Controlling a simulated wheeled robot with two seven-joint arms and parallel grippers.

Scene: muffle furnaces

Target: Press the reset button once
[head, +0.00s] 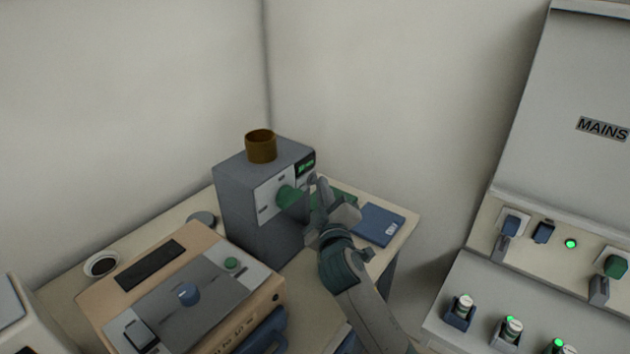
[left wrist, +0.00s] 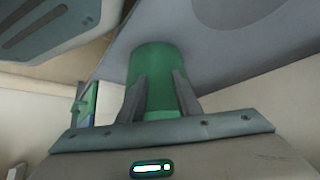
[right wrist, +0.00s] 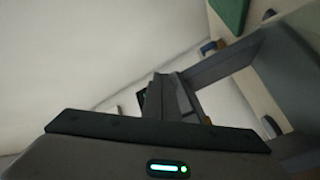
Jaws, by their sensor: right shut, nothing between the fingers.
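A grey furnace box (head: 240,215) stands on the table in the head view. My right gripper (head: 318,186) is shut and empty in front of the panel's right part, below the display. Its closed fingers also show in the right wrist view (right wrist: 170,92). Contact with the panel cannot be told. No reset button can be made out. My left gripper (left wrist: 160,92) has its fingers apart; a green cylinder (left wrist: 153,65) shows behind them.
A brown cup (head: 261,146) sits on the furnace box. A blue book (head: 379,224) lies right of my right gripper. A mains panel (head: 570,120) is at right.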

